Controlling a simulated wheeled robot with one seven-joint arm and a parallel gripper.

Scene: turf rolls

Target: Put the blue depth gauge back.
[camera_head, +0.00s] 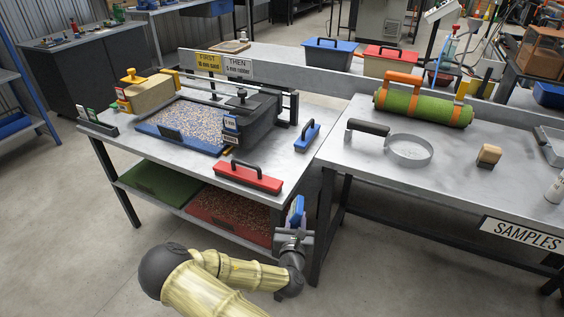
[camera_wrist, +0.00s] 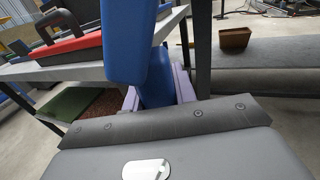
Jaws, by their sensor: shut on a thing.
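The blue depth gauge (camera_head: 297,210) is held upright in my gripper (camera_head: 293,233), in front of the table's right front corner and below its top.
The work table (camera_head: 290,160) holds a blue-framed granule tray (camera_head: 180,130), a dark roller block (camera_head: 250,120), a red float (camera_head: 248,178) and a blue float (camera_head: 307,137). The samples table (camera_head: 370,170) bears a green turf roll (camera_head: 425,107) and a metal ring (camera_head: 410,150). Floor in front is free.

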